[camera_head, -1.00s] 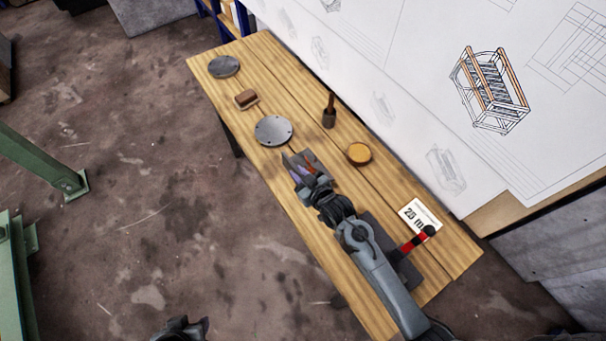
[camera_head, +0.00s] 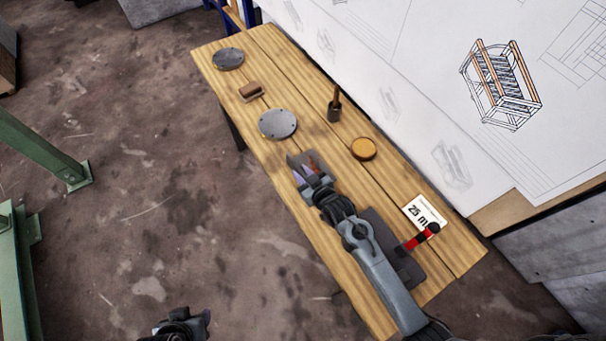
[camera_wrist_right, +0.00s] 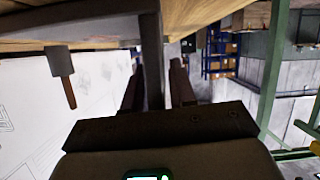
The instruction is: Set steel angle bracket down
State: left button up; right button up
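The steel angle bracket (camera_head: 301,158) is a grey piece on the wooden bench, partly hidden by my right gripper in the head view. In the right wrist view, one flange of the bracket (camera_wrist_right: 152,60) stands between the fingers and its other flange lies along the bench top. My right gripper (camera_head: 305,171) is low over the bench. In the right wrist view, the fingers of my right gripper (camera_wrist_right: 158,85) stand apart on both sides of the flange, with a narrow gap visible on the right. My left gripper (camera_head: 185,325) is at the bottom edge, away from the bench; its fingers are unclear.
A round steel plate (camera_head: 278,124), a second disc (camera_head: 228,58), a brown brush-like block (camera_head: 251,91), an upright handled tool (camera_head: 334,107) and a yellow round tin (camera_head: 363,148) stand on the bench. A dark plate with a red-handled lever (camera_head: 421,237) lies near my right forearm.

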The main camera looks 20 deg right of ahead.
jog(key=shift+o, duration=1.2)
jog(key=shift+w+r, duration=0.1)
jog(key=shift+s+d+r+p, duration=0.15)
jog(key=shift+s+r+p, duration=0.2)
jog(key=shift+s, duration=0.25)
jog(key=s+d+r+g+h, duration=0.1)
jog(key=s+d+r+g, duration=0.1)
jog(key=s, duration=0.7)
jog(key=s+d+r+m+g+p, duration=0.1)
jog(key=s+r+g, duration=0.3)
jog(key=s, duration=0.6)
jog(key=s+d+r+g+h+p, duration=0.1)
jog(key=s+d+r+g, duration=0.2)
jog(key=s, duration=0.6)
jog(key=shift+s+m+g+h, duration=0.3)
jog(key=shift+s+g, duration=0.05)
jog(key=shift+g, duration=0.05)
jog(key=shift+d+r, duration=0.1)
jog(key=shift+r, duration=0.05)
